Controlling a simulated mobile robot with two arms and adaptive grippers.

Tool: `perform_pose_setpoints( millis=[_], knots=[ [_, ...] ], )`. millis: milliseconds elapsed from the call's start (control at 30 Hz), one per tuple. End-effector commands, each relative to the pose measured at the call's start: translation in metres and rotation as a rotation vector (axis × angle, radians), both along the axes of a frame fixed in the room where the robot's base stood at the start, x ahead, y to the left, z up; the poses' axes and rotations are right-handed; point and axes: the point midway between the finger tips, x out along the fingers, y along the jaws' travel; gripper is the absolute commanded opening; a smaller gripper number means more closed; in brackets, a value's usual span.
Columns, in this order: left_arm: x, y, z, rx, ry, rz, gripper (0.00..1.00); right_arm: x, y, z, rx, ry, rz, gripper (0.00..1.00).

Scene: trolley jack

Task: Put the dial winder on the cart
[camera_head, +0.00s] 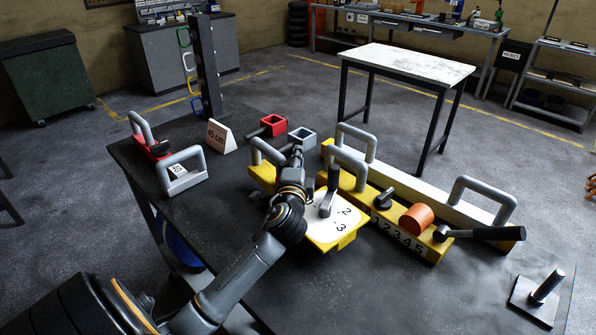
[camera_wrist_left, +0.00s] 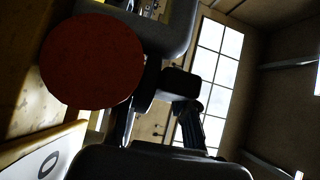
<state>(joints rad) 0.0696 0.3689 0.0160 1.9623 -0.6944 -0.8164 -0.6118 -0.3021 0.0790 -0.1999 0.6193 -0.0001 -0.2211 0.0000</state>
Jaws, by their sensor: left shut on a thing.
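The likely dial winder (camera_head: 347,239) is a yellow block with a white numbered face and a dark crank lever, on or just above the dark table. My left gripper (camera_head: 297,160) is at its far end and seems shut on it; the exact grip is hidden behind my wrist. In the left wrist view, a white face with a ring mark (camera_wrist_left: 40,165) shows at lower left, and a large dark red disc (camera_wrist_left: 92,62) fills the upper left. My right gripper is not in view. A wheeled green cabinet (camera_head: 45,75) stands at far left; I cannot tell whether it is the cart.
A yellow block numbered 1 to 5 (camera_head: 397,238), with an orange cylinder (camera_head: 416,217), lies close right of the winder. Red and grey handled pieces (camera_head: 181,178) and a 45 cm sign (camera_head: 220,137) stand left.

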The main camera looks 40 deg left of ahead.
Motion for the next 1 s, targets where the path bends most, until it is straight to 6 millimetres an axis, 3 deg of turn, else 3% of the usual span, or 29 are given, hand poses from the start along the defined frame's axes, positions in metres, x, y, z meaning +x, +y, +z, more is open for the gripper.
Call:
perform_pose_setpoints(
  millis=[267, 667, 700, 800, 833, 1000],
  knots=[
    [0.003, 0.003, -0.029, 0.002, -0.003, 0.001, 0.00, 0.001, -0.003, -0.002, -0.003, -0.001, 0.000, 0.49],
    [0.003, 0.002, -0.034, 0.002, -0.005, -0.001, 0.00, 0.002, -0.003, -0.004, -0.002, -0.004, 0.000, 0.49],
    [0.003, 0.002, -0.038, -0.001, 0.002, 0.000, 0.28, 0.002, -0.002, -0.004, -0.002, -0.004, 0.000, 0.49],
    [0.003, 0.002, -0.038, 0.000, 0.002, 0.000, 0.48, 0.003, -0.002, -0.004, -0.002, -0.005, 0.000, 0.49],
    [0.002, 0.002, -0.038, 0.000, 0.002, 0.000, 0.52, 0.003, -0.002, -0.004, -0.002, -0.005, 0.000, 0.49],
    [0.002, 0.002, -0.038, 0.000, 0.002, 0.000, 0.52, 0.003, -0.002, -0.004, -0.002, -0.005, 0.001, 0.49]
  ],
)
